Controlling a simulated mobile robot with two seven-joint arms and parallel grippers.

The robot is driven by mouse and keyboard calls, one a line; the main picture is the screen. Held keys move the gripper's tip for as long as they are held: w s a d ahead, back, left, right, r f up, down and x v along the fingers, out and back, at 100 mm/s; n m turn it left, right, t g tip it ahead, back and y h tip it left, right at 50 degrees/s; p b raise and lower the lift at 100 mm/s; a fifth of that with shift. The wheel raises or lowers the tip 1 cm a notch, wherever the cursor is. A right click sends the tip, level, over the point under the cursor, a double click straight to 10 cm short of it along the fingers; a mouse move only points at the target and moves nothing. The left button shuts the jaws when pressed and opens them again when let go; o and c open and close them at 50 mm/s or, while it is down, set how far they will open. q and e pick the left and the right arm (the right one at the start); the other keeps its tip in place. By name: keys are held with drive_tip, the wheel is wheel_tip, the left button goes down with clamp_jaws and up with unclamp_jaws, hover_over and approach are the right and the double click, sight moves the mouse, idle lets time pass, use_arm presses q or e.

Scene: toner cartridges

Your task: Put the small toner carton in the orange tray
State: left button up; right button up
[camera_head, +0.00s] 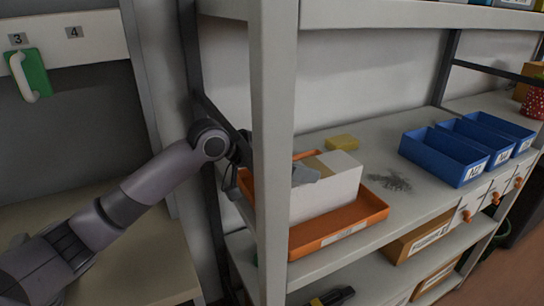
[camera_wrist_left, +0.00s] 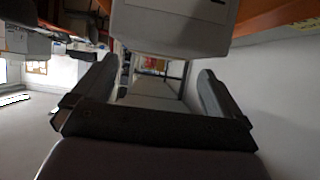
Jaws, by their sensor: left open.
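The white carton (camera_head: 328,194), with a tan patch on top, sits in the orange tray (camera_head: 345,222) on the shelf board. In the left wrist view the pale carton (camera_wrist_left: 175,22) is at the top, beyond the fingertips. My left gripper (camera_head: 303,175) is at the carton's left end, partly hidden by the shelf post. In the left wrist view the left gripper (camera_wrist_left: 157,70) has its fingers wide apart with nothing between them. Whether a finger touches the carton I cannot tell. My right gripper is not in view.
The grey shelf post (camera_head: 273,150) stands in front of my left wrist. A yellow block (camera_head: 342,142) lies behind the tray, and a dark scattered pile (camera_head: 390,181) lies right of it. Several blue bins (camera_head: 440,158) stand further right. A brown carton (camera_head: 420,238) is on the shelf below.

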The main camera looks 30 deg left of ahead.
use_arm(q)
drive_tip(key=v, duration=0.6)
drive_tip(key=shift+s+a+r, duration=0.15)
drive_tip(key=shift+s, duration=0.2)
